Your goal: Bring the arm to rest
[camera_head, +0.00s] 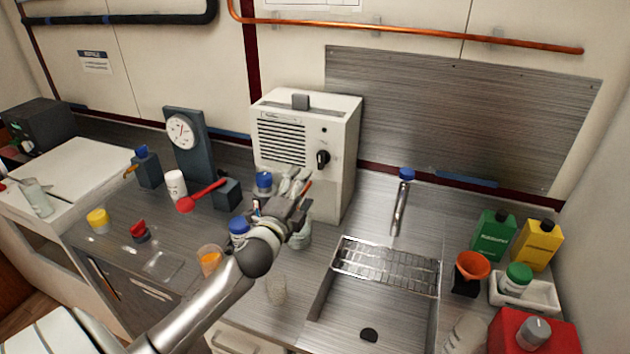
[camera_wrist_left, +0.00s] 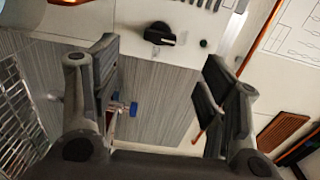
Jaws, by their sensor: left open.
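My left arm reaches in from the lower left in the head view. Its gripper (camera_head: 290,208) is over the counter (camera_head: 325,262), in front of the white box unit (camera_head: 338,150) with a black knob (camera_head: 323,157). In the left wrist view the two fingers of the gripper (camera_wrist_left: 160,68) stand wide apart with nothing held between them. The black knob (camera_wrist_left: 159,34) shows beyond them, apart from the fingers. The gripper partly hides a glass jar (camera_head: 301,236) and the tools behind it. My right gripper is not in view.
Close around the gripper are a blue-capped bottle (camera_head: 264,182), a blue-lidded jar (camera_head: 238,228) and an orange-filled cup (camera_head: 210,260).

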